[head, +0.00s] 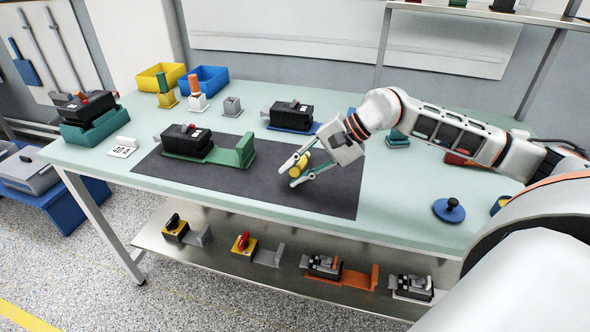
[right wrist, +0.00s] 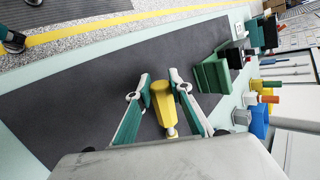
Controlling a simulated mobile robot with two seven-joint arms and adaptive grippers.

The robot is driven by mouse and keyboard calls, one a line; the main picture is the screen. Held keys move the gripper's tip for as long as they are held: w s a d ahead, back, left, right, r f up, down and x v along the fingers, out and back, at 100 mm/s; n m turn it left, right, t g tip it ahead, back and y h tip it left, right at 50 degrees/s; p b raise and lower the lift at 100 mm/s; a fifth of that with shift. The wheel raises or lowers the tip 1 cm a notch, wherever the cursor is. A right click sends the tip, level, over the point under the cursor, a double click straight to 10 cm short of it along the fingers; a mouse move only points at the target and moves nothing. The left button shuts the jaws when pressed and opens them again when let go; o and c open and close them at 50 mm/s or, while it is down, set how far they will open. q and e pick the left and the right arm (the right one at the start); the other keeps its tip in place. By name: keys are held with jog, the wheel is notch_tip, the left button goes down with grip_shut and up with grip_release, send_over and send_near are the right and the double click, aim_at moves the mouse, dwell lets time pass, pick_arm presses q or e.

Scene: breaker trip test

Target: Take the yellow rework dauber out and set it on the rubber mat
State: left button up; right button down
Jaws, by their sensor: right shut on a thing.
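The yellow rework dauber (head: 300,167) is held between the fingers of my right gripper (head: 299,169), over the right part of the dark rubber mat (head: 325,193). In the right wrist view the yellow dauber (right wrist: 163,104) has a flat-sided yellow body and a pale tip toward the wrist. My right gripper (right wrist: 162,90) is shut on it, with a green-padded finger on each side. The mat (right wrist: 80,90) fills much of that view beyond the fingers. Whether the dauber touches the mat I cannot tell. My left gripper is not in view.
A black breaker in a green fixture (head: 230,153) stands on the mat's left part. Yellow (head: 158,77) and blue (head: 206,79) bins, a green-topped dauber (head: 166,94) and an orange-topped one (head: 196,95) stand behind. The mat's front right is clear.

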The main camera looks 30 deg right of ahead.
jog(key=c, duration=1.7)
grip_release()
jog(key=shift+v, duration=6)
jog(key=shift+a, duration=0.1)
